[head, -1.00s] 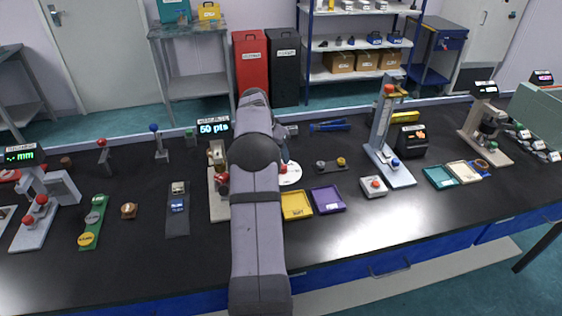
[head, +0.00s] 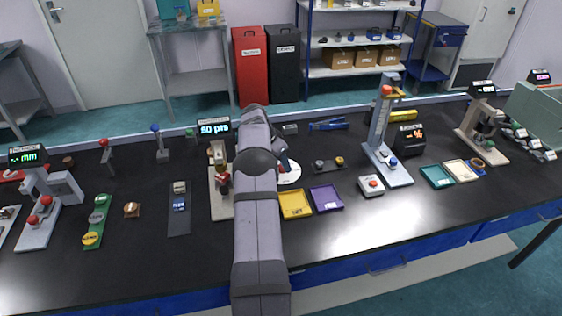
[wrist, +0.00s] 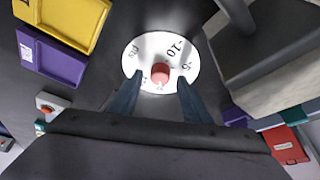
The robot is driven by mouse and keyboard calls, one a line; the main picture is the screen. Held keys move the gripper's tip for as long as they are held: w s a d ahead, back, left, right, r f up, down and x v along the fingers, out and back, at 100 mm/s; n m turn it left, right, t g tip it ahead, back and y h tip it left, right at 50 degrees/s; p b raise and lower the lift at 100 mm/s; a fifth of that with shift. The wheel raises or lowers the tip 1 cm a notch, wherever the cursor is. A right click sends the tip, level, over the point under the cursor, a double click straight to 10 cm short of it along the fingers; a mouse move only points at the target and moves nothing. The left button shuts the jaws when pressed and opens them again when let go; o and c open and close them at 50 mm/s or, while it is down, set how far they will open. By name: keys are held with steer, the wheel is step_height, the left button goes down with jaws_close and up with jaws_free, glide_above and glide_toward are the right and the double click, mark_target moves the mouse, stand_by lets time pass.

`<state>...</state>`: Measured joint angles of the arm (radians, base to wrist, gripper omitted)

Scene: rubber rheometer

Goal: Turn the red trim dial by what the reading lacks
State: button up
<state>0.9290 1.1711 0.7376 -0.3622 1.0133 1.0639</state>
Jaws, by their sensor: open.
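The red trim dial knob (wrist: 160,72) stands on a round white scale plate (wrist: 140,50) in the wrist view. The plate carries printed marks, among them "-10", "-5" and "pts". My gripper (wrist: 160,79) is open, with one dark finger to each side of the knob; I cannot tell whether either finger touches it. In the head view part of the white plate (head: 290,178) shows beside my arm, and the knob is largely hidden. The lit display (head: 214,128) behind appears to read "50 pts".
A yellow tray (head: 294,204) and a purple tray (head: 326,198) lie in front of the dial. A stand with a red knob (head: 222,182) is to the left. A grey button box (head: 371,187) and a tall instrument (head: 382,130) stand to the right. The front bench strip is clear.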

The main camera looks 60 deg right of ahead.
steer(key=shift+d+f, duration=0.25)
steer(key=shift+f, duration=0.3)
steer(key=shift+c, duration=0.4)
steer(key=c, duration=1)
steer(key=shift+o, duration=0.2)
steer(key=shift+f+m+b, duration=0.1)
steer(key=shift+m+b, duration=0.2)
steer(key=shift+m+g, duration=0.3)
steer(key=shift+m, duration=0.1)
